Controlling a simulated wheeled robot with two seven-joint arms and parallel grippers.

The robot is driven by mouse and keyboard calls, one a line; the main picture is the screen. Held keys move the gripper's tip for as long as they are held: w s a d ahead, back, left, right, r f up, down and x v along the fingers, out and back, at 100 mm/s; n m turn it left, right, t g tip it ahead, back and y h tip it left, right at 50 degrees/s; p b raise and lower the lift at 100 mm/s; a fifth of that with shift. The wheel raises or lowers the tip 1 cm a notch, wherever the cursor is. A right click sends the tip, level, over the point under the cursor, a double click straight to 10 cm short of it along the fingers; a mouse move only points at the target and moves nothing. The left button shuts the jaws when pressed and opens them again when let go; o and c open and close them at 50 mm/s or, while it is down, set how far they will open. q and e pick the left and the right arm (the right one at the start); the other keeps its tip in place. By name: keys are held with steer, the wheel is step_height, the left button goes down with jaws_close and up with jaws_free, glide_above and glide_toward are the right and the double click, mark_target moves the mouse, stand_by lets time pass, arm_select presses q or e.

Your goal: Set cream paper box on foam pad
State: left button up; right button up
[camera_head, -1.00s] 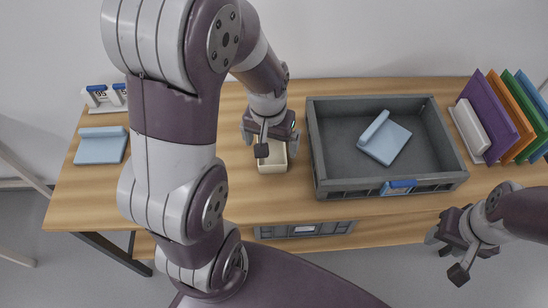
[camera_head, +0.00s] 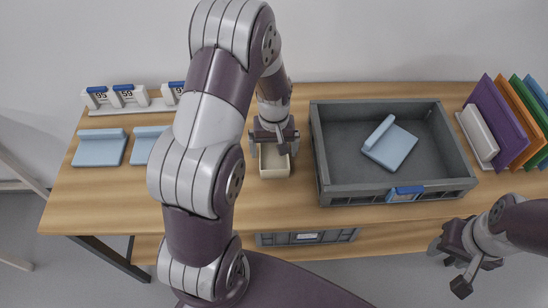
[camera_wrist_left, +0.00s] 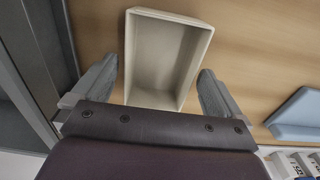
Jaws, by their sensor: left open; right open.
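The cream paper box (camera_head: 272,184) is a small open-topped box standing on the wooden table, left of the grey crate. In the left wrist view the cream paper box (camera_wrist_left: 166,58) is empty and lies between my open fingers. My left gripper (camera_head: 274,150) is open above the box, with one finger on either side of it; I cannot tell whether they touch it. Light blue pads with a raised back edge, which may be foam pads, lie at the table's left (camera_head: 100,150), beside it (camera_head: 148,143) and in the crate (camera_head: 391,146). My right gripper (camera_head: 452,268) is open and empty off the table's front edge.
The grey crate (camera_head: 324,187) stands close to the right of my left gripper. White number blocks (camera_head: 125,97) stand at the back left. Upright coloured boards (camera_head: 495,120) stand at the right. The table between the pads and the box is partly hidden by my left arm.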

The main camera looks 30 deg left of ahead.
arm_select(q)
steer(key=c, duration=1)
